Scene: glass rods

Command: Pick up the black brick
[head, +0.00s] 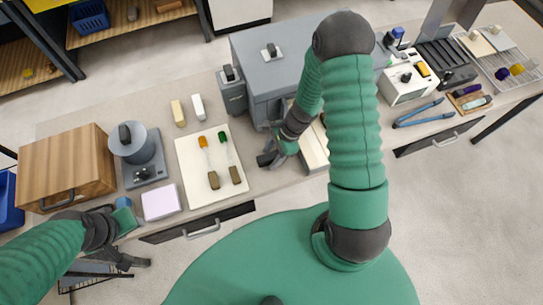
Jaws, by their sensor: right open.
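I cannot single out a black brick with certainty. Small dark pieces show on the grey cabinet's top (271,50), on the narrow grey unit beside it (229,73) and on the white box (406,77) at the right, but their kind is too small to tell. My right gripper (268,159) is open and looks empty, near the right edge of the white board (195,183) and in front of the grey cabinet (262,97). My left gripper (135,263) hangs in front of the table's front edge; its jaws are too unclear to read.
A wooden box (67,165) and grey pot (134,146) fill the left. Blue-handled pliers (420,113) lie right.

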